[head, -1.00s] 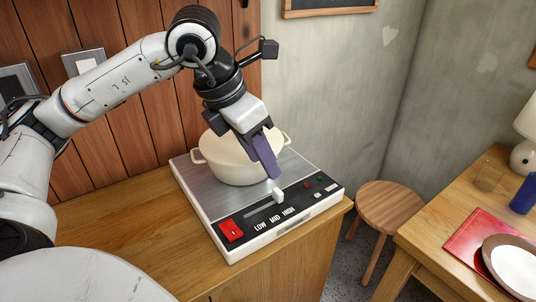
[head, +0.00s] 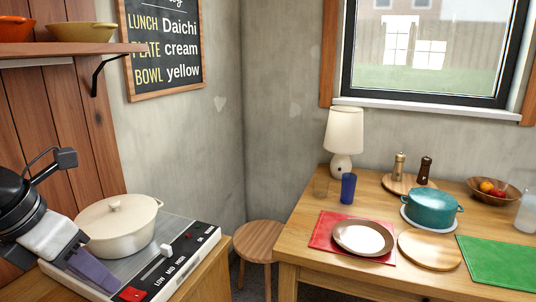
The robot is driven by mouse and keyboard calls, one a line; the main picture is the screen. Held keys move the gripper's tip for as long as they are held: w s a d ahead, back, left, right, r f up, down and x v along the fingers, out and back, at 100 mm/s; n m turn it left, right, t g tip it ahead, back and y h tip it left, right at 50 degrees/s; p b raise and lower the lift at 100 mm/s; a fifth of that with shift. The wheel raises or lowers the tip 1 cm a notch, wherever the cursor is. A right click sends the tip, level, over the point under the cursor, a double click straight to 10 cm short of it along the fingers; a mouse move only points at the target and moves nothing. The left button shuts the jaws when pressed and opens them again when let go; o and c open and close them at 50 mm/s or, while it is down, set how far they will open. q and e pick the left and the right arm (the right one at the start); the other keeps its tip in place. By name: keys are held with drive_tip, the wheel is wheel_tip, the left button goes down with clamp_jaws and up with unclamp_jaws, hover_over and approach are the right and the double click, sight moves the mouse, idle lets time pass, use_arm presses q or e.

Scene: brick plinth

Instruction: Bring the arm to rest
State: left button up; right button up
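My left gripper (head: 95,274) is at the lower left of the head view, with its purple fingers pointing down and right. Its fingertips are near the red switch (head: 132,294) of the hotplate (head: 203,242); I cannot tell whether they touch it. I see the fingers from the side, so their opening is unclear, and nothing shows held in them. A lidded cream pot (head: 118,232) stands on the hotplate, beyond the gripper. The white slider knob (head: 166,249) sits at the HIGH end of its slot. My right gripper is not in view.
A wooden stool (head: 258,240) stands between the counter and the table (head: 330,280). The table holds a lamp (head: 344,130), a blue cup (head: 348,187), a plate (head: 363,238) on a red mat, a teal pot (head: 431,208) and a green mat (head: 500,262). A shelf (head: 60,48) overhangs at upper left.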

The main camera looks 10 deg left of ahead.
use_arm(q)
drive_tip(key=s+d+f+m+g+h+p, duration=0.15)
drive_tip(key=d+g+h, duration=0.25)
drive_tip(key=d+h, duration=1.15)
drive_tip(key=w+d+r+n+t+h+p, duration=0.3)
drive_tip(key=d+r+n+t, duration=0.3)
drive_tip(key=d+n, duration=0.45)
drive_tip(key=w+a+f+n+t+y, duration=0.2)
drive_tip(key=a+f+n+t+y, duration=0.15)
drive_tip(key=f+n, duration=0.3)
drive_tip(key=w+a+f+n+t+y+p, duration=0.1)
drive_tip(key=a+f+n+t+y, duration=0.15)
drive_tip(key=f+n+y, duration=0.35)
drive_tip(key=w+a+f+n+t+y, duration=0.25)
drive_tip(key=f+n+t, duration=0.2)
drive_tip(key=n, duration=0.35)
drive_tip(key=s+a+f+n+g+y+p, duration=0.1)
drive_tip(key=s+f+n+g+y, duration=0.1)
drive_tip(key=s+f, duration=0.7)
drive_tip(key=s+f+n+g+y, duration=0.3)
drive_tip(key=s+f+n+g, duration=0.2)
drive_tip(key=s+f, duration=0.4)
wheel_tip(320, 180, down, 4)
drive_tip(key=shift+a+f+g+p, duration=0.2)
drive_tip(key=shift+a+g+p, duration=0.15)
drive_tip(key=shift+g, duration=0.4)
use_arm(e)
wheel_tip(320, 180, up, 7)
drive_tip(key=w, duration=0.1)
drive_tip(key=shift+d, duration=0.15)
